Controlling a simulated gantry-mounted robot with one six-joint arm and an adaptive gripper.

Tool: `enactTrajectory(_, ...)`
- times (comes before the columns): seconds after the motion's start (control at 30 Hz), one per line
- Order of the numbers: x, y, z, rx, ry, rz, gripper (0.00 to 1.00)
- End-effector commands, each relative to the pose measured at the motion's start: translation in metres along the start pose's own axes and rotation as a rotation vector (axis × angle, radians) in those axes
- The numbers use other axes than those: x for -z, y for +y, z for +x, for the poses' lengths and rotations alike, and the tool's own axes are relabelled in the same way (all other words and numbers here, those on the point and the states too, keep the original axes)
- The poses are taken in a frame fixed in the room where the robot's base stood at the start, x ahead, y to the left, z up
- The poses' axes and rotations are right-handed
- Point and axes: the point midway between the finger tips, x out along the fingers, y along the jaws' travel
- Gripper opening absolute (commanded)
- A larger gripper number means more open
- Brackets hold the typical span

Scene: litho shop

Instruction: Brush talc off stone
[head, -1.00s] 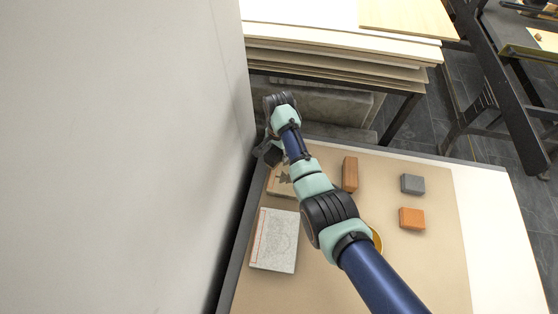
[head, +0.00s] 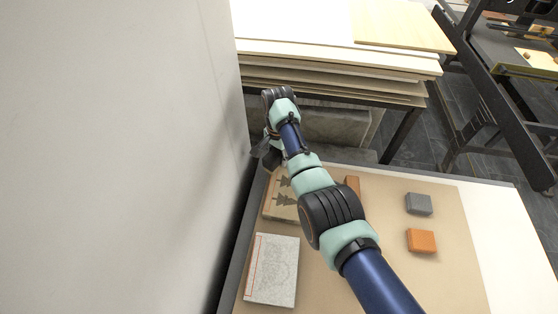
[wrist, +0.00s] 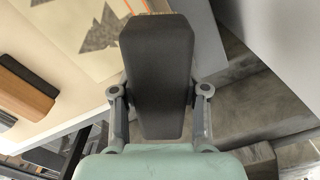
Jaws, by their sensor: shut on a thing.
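My gripper (head: 272,140) is at the table's back left corner, beside the pale wall. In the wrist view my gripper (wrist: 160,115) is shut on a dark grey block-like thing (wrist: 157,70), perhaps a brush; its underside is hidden. It appears to be held above and past the tan slab with dark tree shapes (head: 280,198), which also shows in the wrist view (wrist: 75,35). I cannot make out talc on either slab.
A brown block (head: 353,183), partly behind my arm, a grey block (head: 419,204) and an orange block (head: 421,241) lie on the tan mat (head: 450,280). The wall (head: 120,150) bounds the left. Stacked boards (head: 330,65) stand behind the table.

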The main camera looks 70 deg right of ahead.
Motion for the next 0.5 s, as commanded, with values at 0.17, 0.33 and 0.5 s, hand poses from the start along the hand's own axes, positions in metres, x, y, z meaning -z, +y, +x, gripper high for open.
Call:
enactTrajectory(0.17, -0.003, -0.001, -0.02, -0.003, -0.002, -0.005, 0.06)
enactTrajectory(0.33, -0.005, -0.002, -0.034, -0.003, -0.002, -0.009, 0.06)
enactTrajectory(0.5, -0.007, -0.004, -0.049, -0.003, -0.002, -0.013, 0.06)
